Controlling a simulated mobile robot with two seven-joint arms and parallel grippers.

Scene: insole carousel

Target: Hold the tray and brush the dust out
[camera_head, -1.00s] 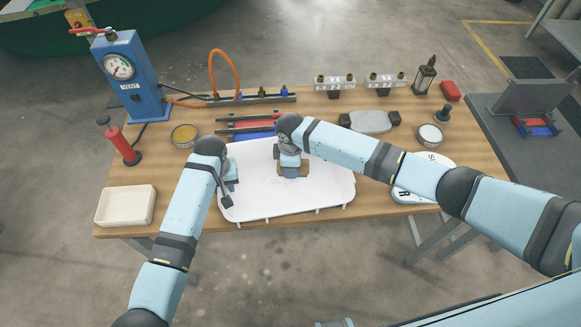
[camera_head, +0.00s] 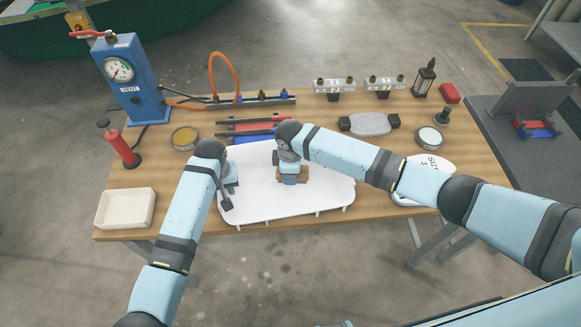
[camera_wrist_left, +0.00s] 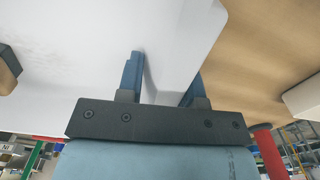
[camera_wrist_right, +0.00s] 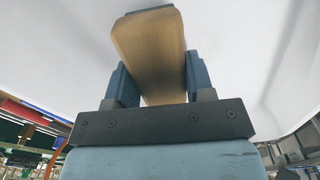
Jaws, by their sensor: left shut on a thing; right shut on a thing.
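The white tray (camera_head: 320,200) lies on the wooden table near its front edge. My left gripper (camera_head: 230,180) is shut on the tray's left rim; the left wrist view shows its blue fingers (camera_wrist_left: 163,78) on either side of the tray wall. My right gripper (camera_head: 290,168) is shut on the wooden brush (camera_head: 295,179), over the middle of the tray. In the right wrist view the brush's block (camera_wrist_right: 150,48) sits between the fingers (camera_wrist_right: 158,82). Whether the bristles touch the tray is hidden. I cannot clearly make out dust on the tray.
A cream bin (camera_head: 125,208) stands at the front left. A red pump (camera_head: 119,145) and blue gauge stand (camera_head: 135,80) are behind it. A labelled white plate (camera_head: 428,168) is beside the tray's right side. Black rails (camera_head: 245,120) and a round tin (camera_head: 184,138) lie behind the tray.

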